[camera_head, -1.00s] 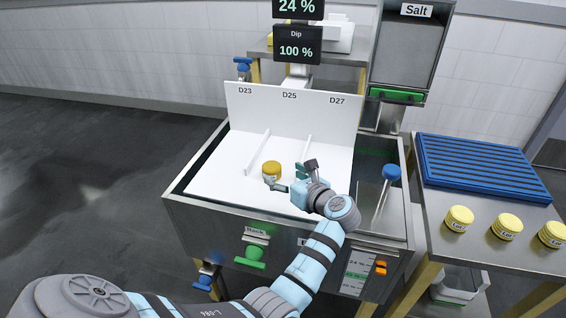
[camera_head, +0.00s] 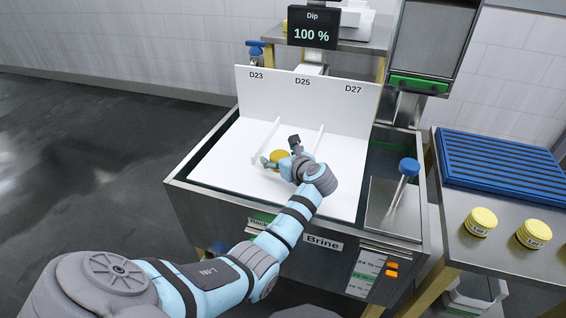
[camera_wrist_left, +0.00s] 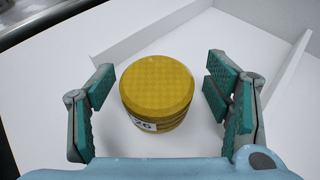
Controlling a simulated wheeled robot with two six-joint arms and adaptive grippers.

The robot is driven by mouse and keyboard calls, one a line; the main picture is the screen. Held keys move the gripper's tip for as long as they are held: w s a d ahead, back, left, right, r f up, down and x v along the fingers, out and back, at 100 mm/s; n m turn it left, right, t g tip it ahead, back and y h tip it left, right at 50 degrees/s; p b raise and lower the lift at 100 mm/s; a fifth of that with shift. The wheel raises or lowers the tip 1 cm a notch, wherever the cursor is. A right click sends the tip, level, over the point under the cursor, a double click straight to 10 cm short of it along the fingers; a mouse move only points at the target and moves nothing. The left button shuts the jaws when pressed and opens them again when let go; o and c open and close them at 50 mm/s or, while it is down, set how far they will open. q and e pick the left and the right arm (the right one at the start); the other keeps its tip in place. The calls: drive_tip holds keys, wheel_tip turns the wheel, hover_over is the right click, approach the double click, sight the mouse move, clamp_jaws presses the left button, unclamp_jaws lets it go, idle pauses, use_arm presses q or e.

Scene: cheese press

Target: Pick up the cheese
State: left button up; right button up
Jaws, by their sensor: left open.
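A yellow round cheese (camera_head: 279,158) stands on the white board (camera_head: 232,160) in the brine tank, in the lane between two low white dividers. In the left wrist view the cheese (camera_wrist_left: 157,84) shows a label on its side reading "26" in part. My left gripper (camera_head: 279,150) is open, with its teal-padded fingers (camera_wrist_left: 160,100) on either side of the cheese. Gaps show between both fingers and the cheese. My arm hides part of the cheese in the head view. My right gripper is not in view.
A blue-knobbed tool (camera_head: 408,167) stands at the tank's right. Labelled yellow cheeses (camera_head: 481,221) sit on the side table by a blue slatted rack (camera_head: 500,165). A white back panel (camera_head: 305,105) marked D23, D25, D27 rises behind the board.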

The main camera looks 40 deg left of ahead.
sight(280, 155)
use_arm(q)
drive_tip(key=shift+s+r, duration=0.15)
drive_tip(key=shift+r, duration=0.05)
drive_tip(key=c, duration=1.3)
drive_tip(key=shift+c, duration=0.2)
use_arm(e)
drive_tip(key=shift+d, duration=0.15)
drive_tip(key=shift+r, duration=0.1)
use_arm(q)
drive_tip(key=shift+r, duration=0.35)
wheel_tip(280, 155, up, 19)
drive_tip(key=p, duration=0.6)
drive_tip(key=shift+r, duration=0.15)
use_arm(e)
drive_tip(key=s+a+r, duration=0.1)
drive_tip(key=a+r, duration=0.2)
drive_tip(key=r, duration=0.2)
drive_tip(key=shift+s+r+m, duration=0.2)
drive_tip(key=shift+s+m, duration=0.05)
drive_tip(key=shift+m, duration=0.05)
